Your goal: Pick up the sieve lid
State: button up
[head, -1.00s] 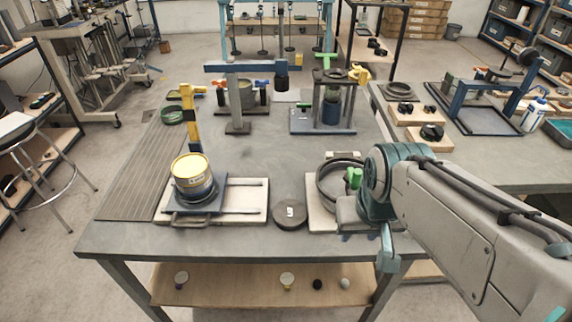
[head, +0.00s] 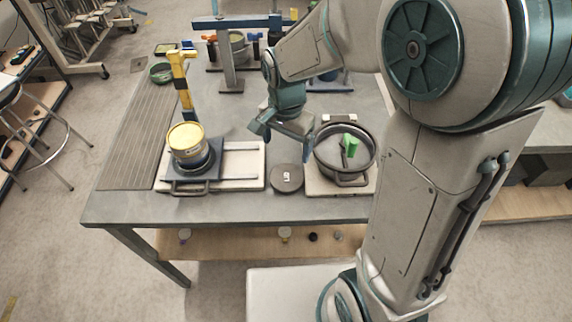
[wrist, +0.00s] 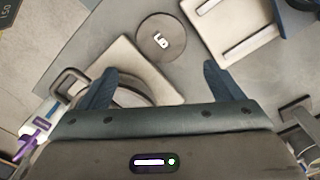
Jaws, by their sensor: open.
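The sieve lid looks to be the flat dark round disc with a white mark (head: 286,178), lying on the table near its front edge. It also shows whole at the top middle of the wrist view (wrist: 162,37). My gripper (head: 284,144) is above the table, behind the disc in the head view, pointing down and apart from it. In the wrist view my two blue fingers (wrist: 159,72) are spread wide with nothing held between them, and the disc appears beyond their tips.
Right of the disc, a round dark pan with a green handle (head: 345,165) sits on a pale board. Left of it, a yellow-topped can (head: 187,145) stands on a fixture. A yellow post (head: 181,80) and blue-armed stand (head: 229,60) rise behind. Bare table (head: 235,125) lies between.

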send_over(284, 180)
jog(key=f, duration=0.8)
jog(key=shift+w+d+f, duration=0.2)
jog(key=shift+s+a+f+p, duration=0.15)
jog(key=shift+f+p, duration=0.75)
jog(key=shift+f, duration=1.85)
jog(key=c, duration=0.7)
